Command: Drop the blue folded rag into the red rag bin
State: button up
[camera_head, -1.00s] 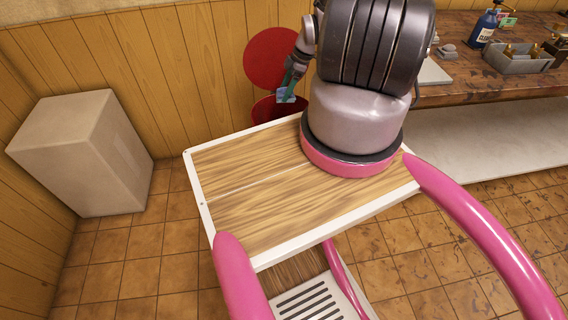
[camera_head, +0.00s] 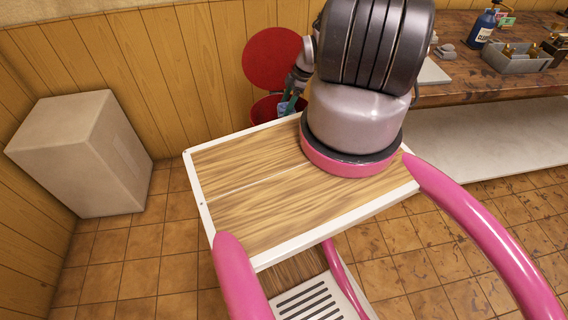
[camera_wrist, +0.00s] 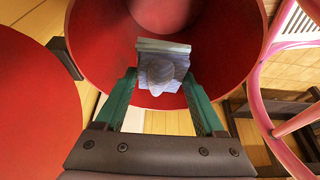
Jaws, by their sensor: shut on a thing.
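The red rag bin (camera_head: 262,108) stands on the floor behind my wooden tray, with its round red lid (camera_head: 272,58) raised against the wall. The bin's red inside (camera_wrist: 105,45) fills the upper middle of the wrist view. My gripper (camera_head: 290,105) is at the bin's mouth, its green fingers on either side of the blue folded rag (camera_head: 284,109). In the wrist view my gripper (camera_wrist: 162,88) is shut on the rag (camera_wrist: 160,72), which hangs over the bin's opening. Part of the bin is hidden by the tray and my arm.
A wooden workbench (camera_head: 460,88) stands at the right, with a blue bottle (camera_head: 484,27) and a grey box of small parts (camera_head: 518,60) on it. A pale block (camera_head: 75,150) stands at the left. Tiled floor is clear between the block and the tray.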

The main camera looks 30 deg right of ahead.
jog(key=o, duration=1.3)
jog(key=v, duration=1.1)
jog(key=shift+f, duration=0.1)
